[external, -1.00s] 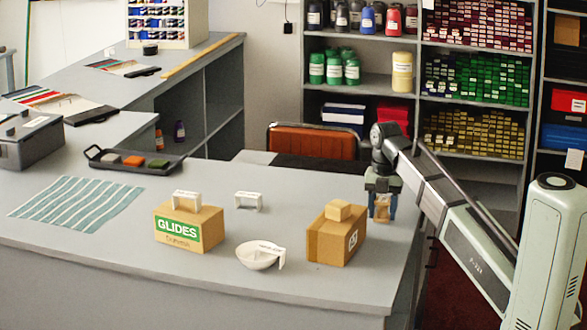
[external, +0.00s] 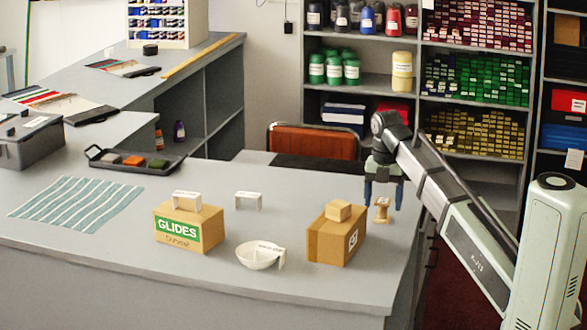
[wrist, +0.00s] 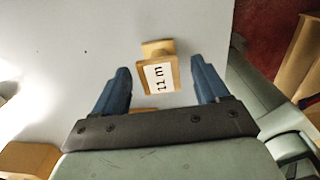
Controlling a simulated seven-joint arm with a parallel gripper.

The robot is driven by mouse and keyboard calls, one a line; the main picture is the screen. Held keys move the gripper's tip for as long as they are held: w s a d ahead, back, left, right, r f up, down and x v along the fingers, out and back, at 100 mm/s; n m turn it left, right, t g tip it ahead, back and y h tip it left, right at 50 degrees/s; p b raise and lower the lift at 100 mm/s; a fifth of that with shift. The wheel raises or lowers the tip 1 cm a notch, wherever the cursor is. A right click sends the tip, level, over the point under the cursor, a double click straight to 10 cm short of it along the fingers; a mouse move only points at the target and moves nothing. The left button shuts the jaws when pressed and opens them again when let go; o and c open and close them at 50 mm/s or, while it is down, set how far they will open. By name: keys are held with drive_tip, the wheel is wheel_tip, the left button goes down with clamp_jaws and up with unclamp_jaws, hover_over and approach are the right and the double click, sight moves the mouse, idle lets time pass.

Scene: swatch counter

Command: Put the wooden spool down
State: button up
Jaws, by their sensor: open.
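The wooden spool (external: 382,211) stands upright on the grey counter (external: 290,190), near its right edge. In the wrist view the spool (wrist: 158,49) shows with a white label that seems to read "11 m". My gripper (external: 383,205) is open, and its blue fingers are just above and around the spool's area. In the wrist view my gripper (wrist: 160,80) has its fingers spread wide to either side, with clear gaps to the spool, which lies beyond the fingertips' line. Nothing is held.
A cardboard box (external: 335,240) with a small wooden block (external: 338,210) on top stands left of the spool. A white bowl (external: 258,256), the GLIDES box (external: 190,230), a white bracket-shaped holder (external: 249,200) and a striped cloth (external: 75,207) are further left. The counter's right edge is close.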

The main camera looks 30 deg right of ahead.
sight(384, 200)
wheel_tip(384, 200, up, 9)
drive_tip(key=shift+r, duration=0.1)
idle(0.3)
drive_tip(key=shift+d, duration=0.1)
